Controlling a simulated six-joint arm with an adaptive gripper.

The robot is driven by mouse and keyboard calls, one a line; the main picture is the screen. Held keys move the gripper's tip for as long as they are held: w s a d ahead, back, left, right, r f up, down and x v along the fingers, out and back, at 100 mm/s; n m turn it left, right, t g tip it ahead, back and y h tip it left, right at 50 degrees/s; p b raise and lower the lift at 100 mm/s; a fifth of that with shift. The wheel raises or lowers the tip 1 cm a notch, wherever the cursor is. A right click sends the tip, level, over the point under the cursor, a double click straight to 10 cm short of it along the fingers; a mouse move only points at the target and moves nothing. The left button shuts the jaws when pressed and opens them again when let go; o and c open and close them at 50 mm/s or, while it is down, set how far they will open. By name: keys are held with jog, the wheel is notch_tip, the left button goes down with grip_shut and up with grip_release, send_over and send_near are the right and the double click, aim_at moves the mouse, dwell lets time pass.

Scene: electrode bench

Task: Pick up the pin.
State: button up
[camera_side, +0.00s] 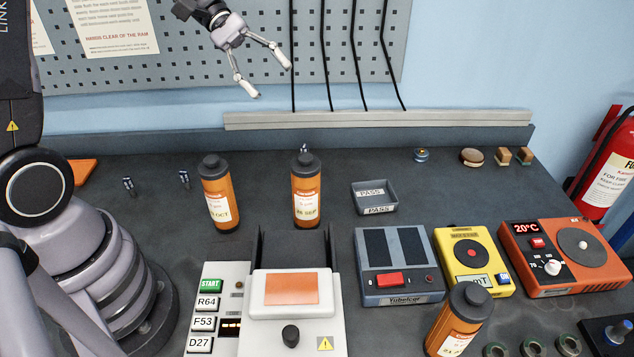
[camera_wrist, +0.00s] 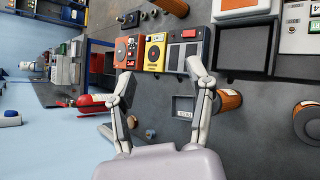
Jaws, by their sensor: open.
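My gripper (camera_side: 273,81) is open and empty, high above the back of the bench in front of the pegboard. Its two spread fingers also show in the wrist view (camera_wrist: 160,70), with the bench beyond them. No object is plainly marked as the pin. Two small dark upright pieces, one at the left (camera_side: 128,186) and one nearer the orange bottles (camera_side: 184,178), stand on the back left of the bench and may be pins. A similar small tip (camera_side: 303,148) shows behind a bottle, mostly hidden. My gripper is well apart from all of them.
Orange bottles stand at back left (camera_side: 217,196), back middle (camera_side: 306,190) and front right (camera_side: 459,322). A grey PASS tray (camera_side: 376,209) lies behind the grey (camera_side: 398,300), yellow (camera_side: 474,286) and orange (camera_side: 566,291) devices. A white device (camera_side: 292,341) stands in front. Clear bench lies behind the tray.

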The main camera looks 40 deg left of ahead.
jog(key=w+a+f+n+t+h, duration=0.3)
jog(key=w+a+f+n+t, duration=0.5)
jog(key=w+f+n, duration=0.45)
jog(key=w+a+f+n+t+y, duration=0.1)
jog(key=a+f+n+t, duration=0.1)
jog(key=f, duration=0.4)
jog(key=w+a+f+n+t+y, duration=0.1)
jog(key=a+f+n+t+y, duration=0.1)
jog(key=f, duration=0.5)
jog(key=w+a+f+n+t+y, duration=0.1)
jog(key=a+f+n+t+y, duration=0.1)
jog(key=a+f, duration=0.3)
jog(key=shift+w+a+f+n+t, duration=0.15)
jog(key=shift+w+f+n+t, duration=0.1)
jog(key=shift+f+n, duration=0.15)
jog(key=shift+w+a+f+n+t, duration=0.15)
jog(key=shift+f+n+t, duration=0.1)
jog(key=shift+f, duration=0.2)
jog(key=x, duration=0.5)
jog(key=shift+f, duration=0.35)
grip_shut()
